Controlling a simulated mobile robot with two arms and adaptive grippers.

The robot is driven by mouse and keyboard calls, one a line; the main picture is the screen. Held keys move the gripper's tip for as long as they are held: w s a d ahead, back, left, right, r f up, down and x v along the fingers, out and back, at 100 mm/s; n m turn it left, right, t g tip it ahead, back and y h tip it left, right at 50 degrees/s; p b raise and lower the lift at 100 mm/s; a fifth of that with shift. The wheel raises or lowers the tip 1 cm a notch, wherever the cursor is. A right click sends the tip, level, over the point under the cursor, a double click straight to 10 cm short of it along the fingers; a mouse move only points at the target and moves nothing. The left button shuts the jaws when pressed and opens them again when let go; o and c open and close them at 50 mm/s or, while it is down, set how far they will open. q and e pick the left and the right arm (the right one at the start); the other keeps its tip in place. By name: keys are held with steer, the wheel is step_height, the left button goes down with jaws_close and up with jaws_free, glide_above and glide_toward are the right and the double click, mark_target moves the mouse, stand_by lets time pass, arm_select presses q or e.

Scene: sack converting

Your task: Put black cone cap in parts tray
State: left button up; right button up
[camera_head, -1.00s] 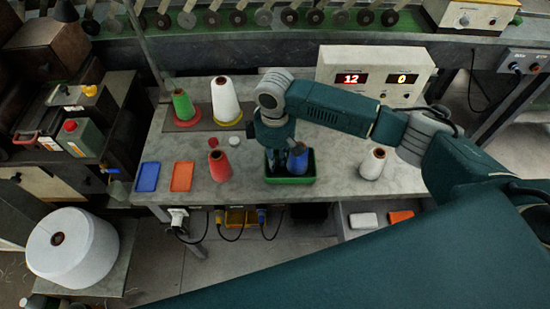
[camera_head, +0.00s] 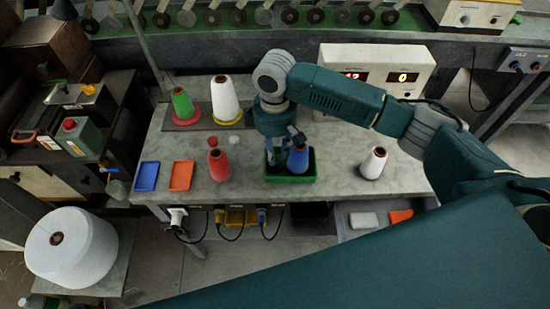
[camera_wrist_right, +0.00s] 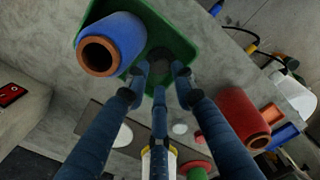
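A green tray (camera_head: 290,179) stands at the front middle of the table, with a blue cone (camera_head: 298,158) in its right part. In the right wrist view the green tray (camera_wrist_right: 186,38) holds the blue cone (camera_wrist_right: 112,43) and a dark, round, flat piece (camera_wrist_right: 160,56), which looks like the black cone cap. My right gripper (camera_head: 276,162) is over the left part of the tray. In the wrist view its fingers (camera_wrist_right: 160,78) are spread around the dark piece, with a gap to it, and grip nothing visible. My left gripper is not in view.
A red cone (camera_head: 219,165) stands left of the tray, with small red and white caps behind it. Blue (camera_head: 147,176) and orange (camera_head: 181,176) flat trays lie farther left. A white cone (camera_head: 373,163) stands at right. A display box (camera_head: 410,60) is behind.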

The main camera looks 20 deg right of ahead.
step_height(320, 180, up, 8)
steer(key=b, duration=0.1)
stand_by(0.6)
